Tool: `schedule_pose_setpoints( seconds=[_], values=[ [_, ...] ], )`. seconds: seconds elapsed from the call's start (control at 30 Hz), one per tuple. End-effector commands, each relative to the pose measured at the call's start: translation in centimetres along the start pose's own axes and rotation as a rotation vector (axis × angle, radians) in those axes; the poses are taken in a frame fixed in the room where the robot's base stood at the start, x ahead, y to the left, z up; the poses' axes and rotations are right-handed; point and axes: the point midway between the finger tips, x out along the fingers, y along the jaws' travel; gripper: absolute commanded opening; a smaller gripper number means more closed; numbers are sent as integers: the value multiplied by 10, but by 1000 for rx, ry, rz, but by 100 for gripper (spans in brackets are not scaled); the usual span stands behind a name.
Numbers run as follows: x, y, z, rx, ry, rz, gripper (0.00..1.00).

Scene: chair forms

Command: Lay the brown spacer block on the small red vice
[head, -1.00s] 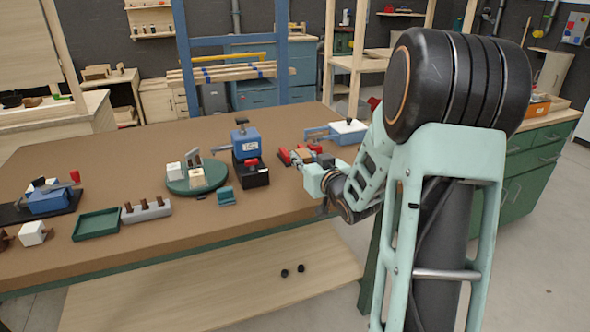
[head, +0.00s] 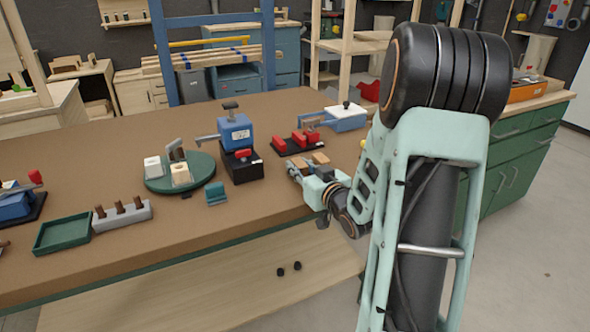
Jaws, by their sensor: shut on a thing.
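The small red vice (head: 299,139) has red jaws on a black base and stands on the brown bench, right of a blue press. My gripper (head: 305,169) is on the near side of the vice, close to the bench's right end. It is shut on the brown spacer block (head: 320,158), whose wood-brown surface shows in patches by the fingertips. The fingers and a dark part between the patches hide some of it. The block appears apart from the vice, on its near side. Its height above the bench is hard to tell.
A blue press (head: 235,132) stands left of the vice. A blue-and-white device (head: 346,117) stands behind it to the right. Further left are a round green plate (head: 158,185), a small teal stand (head: 216,194), a grey peg rack (head: 136,217) and a green tray (head: 62,248).

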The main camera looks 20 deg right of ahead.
Motion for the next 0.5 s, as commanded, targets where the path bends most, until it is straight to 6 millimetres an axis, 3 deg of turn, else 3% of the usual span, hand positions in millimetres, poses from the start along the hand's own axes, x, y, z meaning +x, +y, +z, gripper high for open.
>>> schedule_pose_setpoints(
  seconds=[0.37, 0.4, 0.5],
  values=[
    [0, 0, 4, -1, 2, 0, 1],
    [0, 0, 3, -1, 2, 0, 24],
    [0, 0, 2, -1, 1, 0, 35]
  ],
)
